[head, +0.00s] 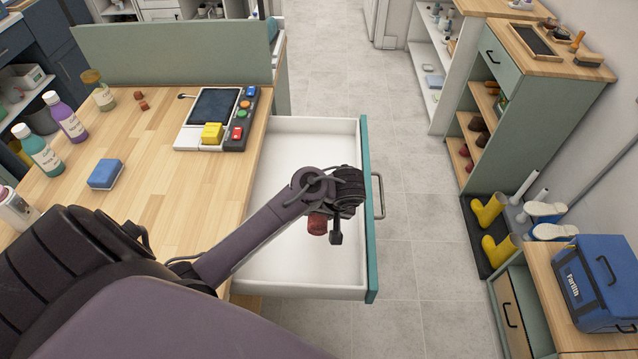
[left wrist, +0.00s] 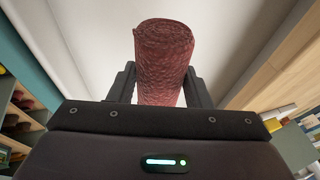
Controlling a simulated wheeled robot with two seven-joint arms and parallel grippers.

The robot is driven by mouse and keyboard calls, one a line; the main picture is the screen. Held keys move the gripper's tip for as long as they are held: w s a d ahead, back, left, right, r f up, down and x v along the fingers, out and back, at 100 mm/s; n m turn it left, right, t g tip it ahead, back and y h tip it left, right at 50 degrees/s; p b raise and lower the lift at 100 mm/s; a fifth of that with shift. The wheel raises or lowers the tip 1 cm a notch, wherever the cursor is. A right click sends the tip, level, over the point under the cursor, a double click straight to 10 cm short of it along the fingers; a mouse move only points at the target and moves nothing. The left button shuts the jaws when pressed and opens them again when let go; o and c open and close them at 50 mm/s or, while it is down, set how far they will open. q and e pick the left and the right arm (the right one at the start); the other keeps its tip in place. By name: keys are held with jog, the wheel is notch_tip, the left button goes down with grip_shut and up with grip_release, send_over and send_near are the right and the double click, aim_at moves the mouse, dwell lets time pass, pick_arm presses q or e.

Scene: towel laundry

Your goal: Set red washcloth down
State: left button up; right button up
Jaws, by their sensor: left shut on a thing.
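The red washcloth (head: 317,223) is a rolled, textured cloth, and it also shows large in the left wrist view (left wrist: 163,55). My left gripper (head: 328,230) is shut on it, with one finger on each side of the roll in the left wrist view (left wrist: 160,85). The gripper is over the open white drawer (head: 285,170), within its walls in the head view. I cannot tell whether the cloth touches the drawer floor. My right gripper is not in view.
The drawer has a teal front (head: 368,200) with a handle (head: 378,195). The wooden counter (head: 170,190) on the left carries a blue sponge-like block (head: 106,174), bottles (head: 65,122) and a control panel (head: 217,118). The visible drawer interior looks empty apart from my arm and the cloth.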

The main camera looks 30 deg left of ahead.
aim_at(321, 219)
pick_arm(q)
notch_tip(321, 219, down, 3)
jog(key=shift+w+f, duration=0.1)
jog(key=shift+f, duration=0.05)
jog(key=shift+f+b, duration=0.3)
jog(key=shift+f, duration=1.8)
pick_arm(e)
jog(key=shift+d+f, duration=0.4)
pick_arm(q)
jog(key=shift+d, duration=0.1)
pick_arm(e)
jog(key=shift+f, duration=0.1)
pick_arm(q)
jog(key=o, duration=1)
jog(key=shift+f, duration=0.1)
jog(key=shift+d+r, duration=0.1)
jog(key=shift+r, duration=0.3)
jog(key=v, duration=1.1)
jog(key=shift+d+r+b, duration=0.1)
jog(key=shift+r+b, duration=0.1)
jog(key=shift+b, duration=0.1)
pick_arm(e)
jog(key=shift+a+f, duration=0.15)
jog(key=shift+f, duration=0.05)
